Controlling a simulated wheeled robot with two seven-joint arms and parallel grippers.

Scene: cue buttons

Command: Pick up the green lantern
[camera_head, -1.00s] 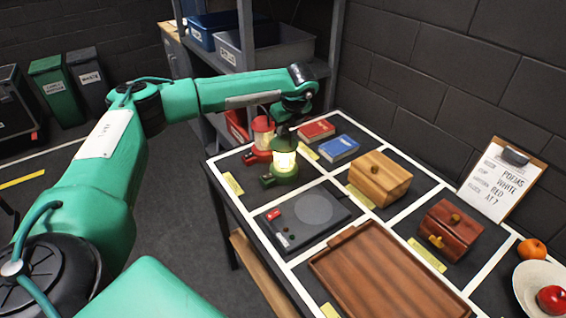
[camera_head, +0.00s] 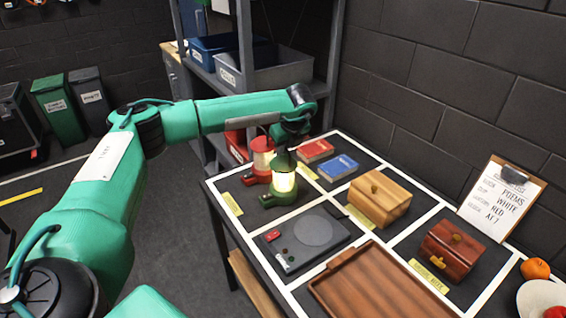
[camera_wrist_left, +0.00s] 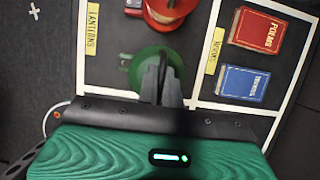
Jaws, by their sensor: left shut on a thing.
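The green lantern (camera_head: 283,184) stands lit at the back left of the table, in the taped area labelled for lanterns. It appears upright, and its base looks to be on or very near the tabletop; I cannot tell which. My left gripper (camera_head: 289,150) is above it, shut on its top. In the left wrist view the fingers (camera_wrist_left: 161,84) close over the middle of the lantern's green top (camera_wrist_left: 146,62). The red lantern (camera_head: 262,155) stands just behind it and also shows in the left wrist view (camera_wrist_left: 168,8). My right gripper is not in view.
A red book (camera_head: 315,150) and a blue book (camera_head: 338,167) lie right of the lanterns. A grey device (camera_head: 303,240), light wooden box (camera_head: 378,198), dark red box (camera_head: 452,250) and brown tray (camera_head: 375,285) fill nearby sections. A clipboard (camera_head: 500,198) leans at the wall.

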